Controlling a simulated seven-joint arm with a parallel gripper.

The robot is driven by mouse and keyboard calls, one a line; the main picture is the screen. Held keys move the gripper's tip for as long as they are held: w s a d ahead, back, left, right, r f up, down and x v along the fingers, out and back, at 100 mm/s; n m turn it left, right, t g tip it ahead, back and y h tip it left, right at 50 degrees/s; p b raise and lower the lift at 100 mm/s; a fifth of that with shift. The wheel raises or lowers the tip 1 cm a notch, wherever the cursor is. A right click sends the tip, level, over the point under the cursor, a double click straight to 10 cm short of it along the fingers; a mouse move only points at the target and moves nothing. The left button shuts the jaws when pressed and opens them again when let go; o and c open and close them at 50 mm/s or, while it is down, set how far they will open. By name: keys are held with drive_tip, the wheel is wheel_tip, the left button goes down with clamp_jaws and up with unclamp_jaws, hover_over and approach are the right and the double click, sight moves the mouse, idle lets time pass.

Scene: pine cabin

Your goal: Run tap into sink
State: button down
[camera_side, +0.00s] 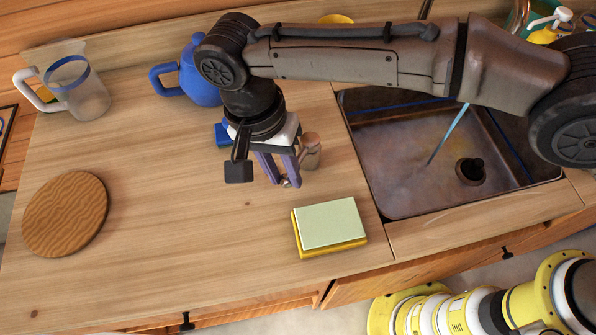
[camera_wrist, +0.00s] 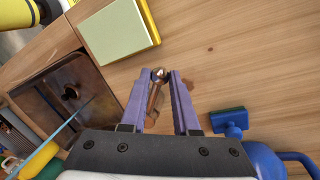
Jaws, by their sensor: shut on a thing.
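The sink (camera_side: 400,185) is a worn brown metal basin set in the wooden counter, with a dark round drain; it also shows in the wrist view (camera_wrist: 42,98). A thin pale-blue streak (camera_side: 450,133), which looks like running water, slants down to the basin floor. My arm hides the spout. Left of the sink stands a brownish post (camera_side: 311,152); a copper-coloured lever with a shiny ball end (camera_wrist: 158,76) seems to belong to it. My gripper (camera_side: 288,182) has its purple fingers around the lever's ball end, seen between the fingertips in the wrist view (camera_wrist: 161,72).
A yellow-and-green sponge (camera_side: 330,224) lies in front of my gripper. A round wooden board (camera_side: 65,213) lies far left; the counter's middle is clear.

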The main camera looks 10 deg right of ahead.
drive_tip(key=w+m, duration=0.1)
drive_tip(key=a+m, duration=0.1)
drive_tip(key=m, duration=0.1)
drive_tip(key=w+a+m, duration=0.1)
drive_tip(key=shift+w+a+g+y, duration=0.1)
drive_tip(key=shift+w+g+y, duration=0.2)
drive_tip(key=shift+w+g, duration=0.1)
drive_tip(key=shift+w+a+r+m, duration=0.15)
drive_tip(key=shift+w+m, duration=0.35)
drive_tip(key=shift+m, duration=0.3)
drive_tip(key=shift+w+a+f+m, duration=0.15)
drive_tip(key=shift+w+m, duration=0.3)
drive_tip(key=shift+m, duration=0.35)
drive_tip(key=shift+r, duration=0.1)
drive_tip(key=c, duration=0.7)
unclamp_jaws()
drive_tip(key=shift+o, duration=0.2)
